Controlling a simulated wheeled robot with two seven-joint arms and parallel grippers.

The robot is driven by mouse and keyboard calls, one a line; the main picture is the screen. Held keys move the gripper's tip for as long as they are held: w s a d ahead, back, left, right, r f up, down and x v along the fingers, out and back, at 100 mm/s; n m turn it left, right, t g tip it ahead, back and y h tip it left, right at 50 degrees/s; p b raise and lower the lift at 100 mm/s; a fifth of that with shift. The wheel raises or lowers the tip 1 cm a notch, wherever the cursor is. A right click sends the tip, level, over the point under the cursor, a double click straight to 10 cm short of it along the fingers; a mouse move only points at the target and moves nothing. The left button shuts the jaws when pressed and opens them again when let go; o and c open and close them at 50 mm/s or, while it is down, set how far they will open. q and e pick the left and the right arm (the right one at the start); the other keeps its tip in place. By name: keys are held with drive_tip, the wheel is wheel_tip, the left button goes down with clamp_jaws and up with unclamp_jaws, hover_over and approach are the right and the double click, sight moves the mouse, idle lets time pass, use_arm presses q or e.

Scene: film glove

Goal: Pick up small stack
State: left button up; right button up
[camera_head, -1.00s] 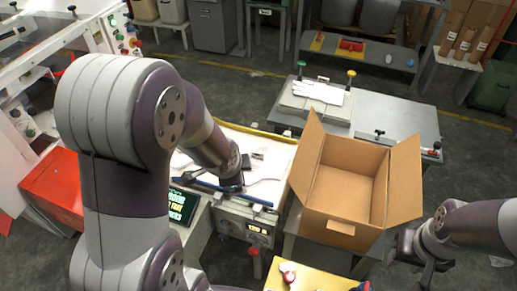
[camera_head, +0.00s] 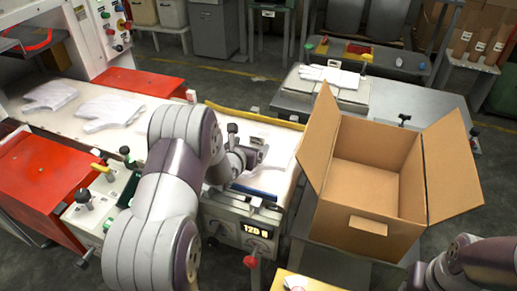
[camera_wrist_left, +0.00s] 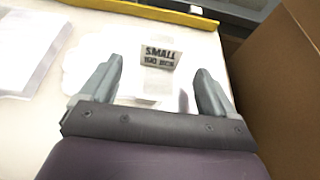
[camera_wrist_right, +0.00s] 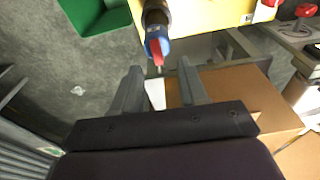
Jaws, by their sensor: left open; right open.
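A white stack with a sign reading "SMALL 100 PCS" (camera_wrist_left: 160,57) lies on the pale work surface in the left wrist view. My left gripper (camera_wrist_left: 158,82) is open, with its two fingers on either side of the sign and nothing clearly held. In the head view my left gripper (camera_head: 250,153) is over the pale surface beside the box, and my arm partly hides the stack. My right gripper (camera_wrist_right: 160,80) is open and empty, away from the stack, near the yellow table.
An open, empty cardboard box (camera_head: 380,180) stands right of the surface. White glove shapes (camera_head: 110,112) lie on the belt at left. A red cabinet (camera_head: 45,175) and a control panel (camera_head: 240,232) are nearby. A yellow table (camera_wrist_right: 215,18) holds a tool.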

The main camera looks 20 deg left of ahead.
sight(257, 141)
use_arm(q)
drive_tip(key=x, duration=0.4)
drive_tip(key=shift+f, duration=0.15)
drive_tip(key=shift+s, duration=0.1)
drive_tip(key=c, duration=1.2)
